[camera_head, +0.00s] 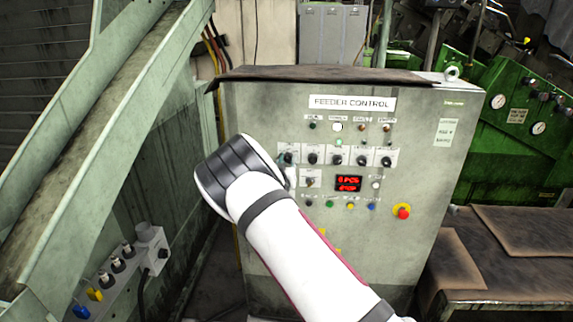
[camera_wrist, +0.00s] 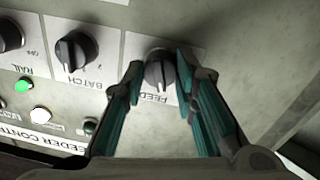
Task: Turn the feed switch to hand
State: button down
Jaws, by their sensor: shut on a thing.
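The feed switch (camera_wrist: 157,72) is a black rotary knob on a white plate, upside down in the wrist view. Part of its label, "FEED", shows between my fingers. My gripper (camera_wrist: 160,64) has its teal-padded fingers on either side of the knob and is shut on it. In the head view my gripper (camera_head: 284,163) is at the left end of the row of knobs, mostly hidden by my arm. The knob's pointer setting is too unclear to read.
The grey feeder control cabinet (camera_head: 430,170) carries several knobs, lamps and a red display (camera_head: 348,183). In the wrist view the batch knob (camera_wrist: 76,50) is beside the feed switch. A red emergency button (camera_head: 403,211) is lower right. A green chute (camera_head: 110,90) stands left.

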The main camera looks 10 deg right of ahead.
jog(key=n+b, duration=0.2)
jog(key=n, duration=0.2)
jog(key=shift+n, duration=0.4)
dwell(0.4)
jog(key=c, duration=1.3)
grip_release()
jog(key=v, duration=1.2)
jog(key=shift+f, duration=0.2)
